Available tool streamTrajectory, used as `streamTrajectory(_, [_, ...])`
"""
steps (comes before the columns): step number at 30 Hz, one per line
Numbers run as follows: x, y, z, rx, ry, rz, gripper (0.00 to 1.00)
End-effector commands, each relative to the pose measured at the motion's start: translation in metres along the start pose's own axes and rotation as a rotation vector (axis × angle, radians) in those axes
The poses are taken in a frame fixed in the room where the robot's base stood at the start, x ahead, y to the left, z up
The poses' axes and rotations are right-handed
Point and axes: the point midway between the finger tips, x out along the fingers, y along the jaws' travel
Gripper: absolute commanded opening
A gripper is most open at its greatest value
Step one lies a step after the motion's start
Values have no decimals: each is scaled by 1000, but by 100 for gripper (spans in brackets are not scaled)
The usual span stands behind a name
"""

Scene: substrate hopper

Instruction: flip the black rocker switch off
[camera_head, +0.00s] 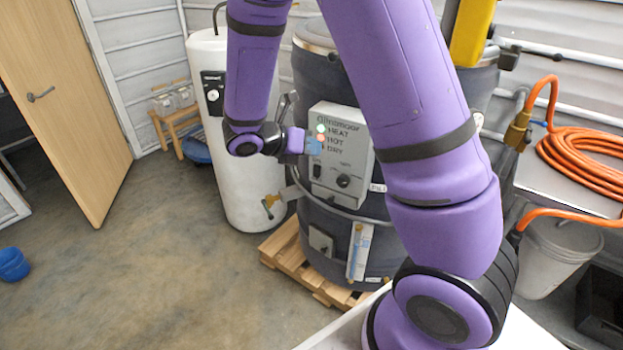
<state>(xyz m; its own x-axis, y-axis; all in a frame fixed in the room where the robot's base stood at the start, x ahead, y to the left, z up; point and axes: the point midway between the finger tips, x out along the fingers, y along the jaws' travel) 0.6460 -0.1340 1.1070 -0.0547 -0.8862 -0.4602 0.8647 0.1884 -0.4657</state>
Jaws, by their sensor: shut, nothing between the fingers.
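A grey control panel (358,150) is on the front of the dark round hopper (386,240), partly behind my arm. A small black switch (317,171) sits at the panel's lower left, left of a round black knob (343,181). It is too small to tell which way its rocker is pressed. My gripper (315,147) is shut and empty, reaching in from the left at the panel's left side. Its bluish tips are just above the switch, over the row of lamps. I cannot tell whether they touch the panel.
A white cylindrical tank (240,195) stands left of the hopper. A brass tap (270,205) juts out between them. The hopper stands on a wooden pallet (287,250). An orange hose (585,160) lies coiled at right.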

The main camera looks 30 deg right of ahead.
Motion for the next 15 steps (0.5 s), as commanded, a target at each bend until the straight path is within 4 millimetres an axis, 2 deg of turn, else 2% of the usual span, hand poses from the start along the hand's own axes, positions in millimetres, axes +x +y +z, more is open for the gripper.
streamTrajectory(1, [4, 14, -8, -88, -46, -5, 0])
streamTrajectory(6, [18, 57, -33, -386, -207, -14, 0])
streamTrajectory(15, [41, 126, -91, -881, -482, -45, 0])
